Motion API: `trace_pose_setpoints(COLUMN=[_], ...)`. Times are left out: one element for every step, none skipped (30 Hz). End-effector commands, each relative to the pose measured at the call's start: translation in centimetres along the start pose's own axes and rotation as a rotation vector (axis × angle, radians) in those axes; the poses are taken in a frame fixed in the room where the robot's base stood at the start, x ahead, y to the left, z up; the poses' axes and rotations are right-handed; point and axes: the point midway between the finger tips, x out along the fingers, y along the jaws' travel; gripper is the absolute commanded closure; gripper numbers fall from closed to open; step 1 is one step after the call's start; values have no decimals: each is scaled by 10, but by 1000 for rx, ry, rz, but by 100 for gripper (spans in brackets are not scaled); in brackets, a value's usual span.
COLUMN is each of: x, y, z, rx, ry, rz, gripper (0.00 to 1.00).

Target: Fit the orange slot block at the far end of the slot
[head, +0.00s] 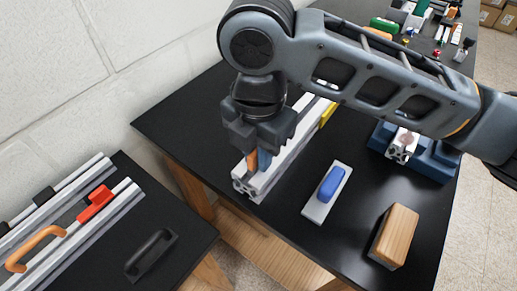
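A silver slotted extrusion (270,178) lies on the black table, its near end at the table's left front and its other end partly hidden behind my arm. My gripper (258,160) points down over the near part of the extrusion. A small orange piece, the orange slot block (251,161), shows between its fingers, close above or at the slot. A blue part shows just right of it. The gripper looks shut on the block. Whether the block touches the slot is hidden.
A yellow piece (328,115) sits along the extrusion farther back. A white-and-blue block (327,192), a wooden block (394,236) and a blue fixture (432,163) stand to the right. A second table (180,225) with rails and handles is at left, across a gap.

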Motion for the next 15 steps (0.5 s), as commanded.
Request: trace_pose_setpoints(x=[0,0,0,0,0,0,0,0,0,0,0,0,0,0,0], y=[0,0,0,0,0,0,0,0,0,0,0,0,0,0,0], z=[0,0,0,0,0,0,0,0,0,0,0,0,0,0,0], rx=[0,0,0,0,0,0,0,0,0,0,0,0,0,0,0], ry=[0,0,0,0,0,0,0,0,0,0,0,0,0,0,0], rz=[-1,-1,-1,-1,-1,-1,-1,-1,-1,-1,-1,-1,-1,-1,-1], gripper=[76,73,69,66,64,60,57,54,53,53,53,53,53,53,53])
